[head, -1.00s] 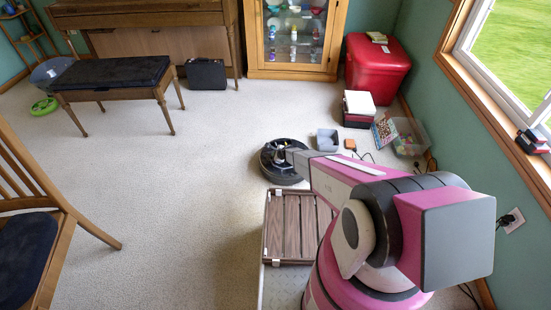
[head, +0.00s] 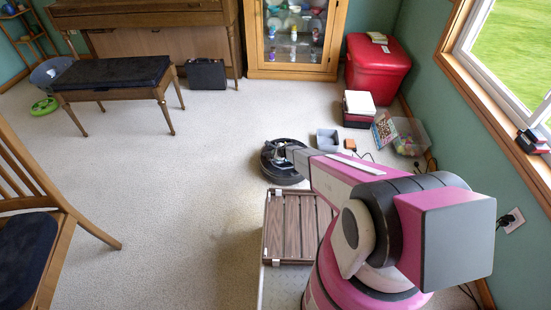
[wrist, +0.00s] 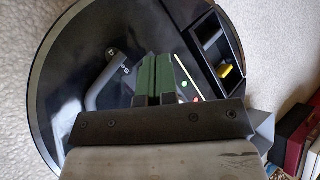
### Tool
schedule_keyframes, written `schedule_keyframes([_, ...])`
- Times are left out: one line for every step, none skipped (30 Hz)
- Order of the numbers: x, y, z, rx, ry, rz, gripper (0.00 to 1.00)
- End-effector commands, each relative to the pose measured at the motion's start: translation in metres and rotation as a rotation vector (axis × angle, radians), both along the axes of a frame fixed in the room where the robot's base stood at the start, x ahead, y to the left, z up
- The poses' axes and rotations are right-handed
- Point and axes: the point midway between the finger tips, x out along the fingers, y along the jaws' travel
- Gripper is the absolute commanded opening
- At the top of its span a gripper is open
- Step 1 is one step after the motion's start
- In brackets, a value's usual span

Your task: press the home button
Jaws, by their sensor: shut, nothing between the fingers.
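A round black robot vacuum (head: 281,176) sits on the carpet; its glossy top fills much of the wrist view (wrist: 75,55). A grey curved strip (wrist: 101,92) on the top carries small pale marks (wrist: 126,69), too small to read. A small green spot (wrist: 184,84) and a red spot (wrist: 196,99) lie to the right of my fingers. I cannot tell which mark is the home button. My gripper (wrist: 160,58), with green fingers, is shut and empty over the vacuum's top, between strip and spots. Contact cannot be told. The fingers hide part of the top.
An open black compartment (wrist: 213,42) in the vacuum holds a yellow piece (wrist: 226,71). A brown slatted piece (head: 294,228) lies in front of the vacuum. Carpet to the left is clear.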

Motion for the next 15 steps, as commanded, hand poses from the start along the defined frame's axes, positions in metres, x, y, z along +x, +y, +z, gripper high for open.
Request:
schedule_keyframes([0.0,0.0,0.001,0.0,0.0,0.0,0.0])
schedule_keyframes([0.0,0.0,0.002,0.0,0.0,0.0,0.0])
schedule_keyframes([0.0,0.0,0.004,-0.001,0.0,0.001,0.0])
schedule_keyframes([0.0,0.0,0.006,-0.001,0.0,0.001,0.0])
schedule_keyframes([-0.001,0.0,0.009,-0.001,-0.001,0.001,0.0])
schedule_keyframes([-0.001,0.0,0.012,-0.001,-0.001,0.001,0.0])
schedule_keyframes([-0.001,0.0,0.014,0.0,-0.001,0.001,0.0])
schedule_keyframes([-0.001,0.0,0.017,0.0,-0.001,0.001,0.0])
schedule_keyframes([-0.001,0.0,0.02,0.001,0.0,0.001,0.0])
schedule_keyframes([-0.001,0.0,0.023,-0.001,0.0,0.001,0.0])
schedule_keyframes([-0.001,0.0,0.025,-0.001,0.0,0.001,0.0])
schedule_keyframes([-0.001,0.0,0.029,-0.001,-0.001,0.001,0.0])
schedule_keyframes([-0.001,0.0,0.031,0.0,-0.001,0.001,0.0])
schedule_keyframes([-0.001,0.0,0.034,0.001,0.0,0.001,0.0])
schedule_keyframes([-0.001,0.0,0.038,0.001,0.0,0.001,0.0])
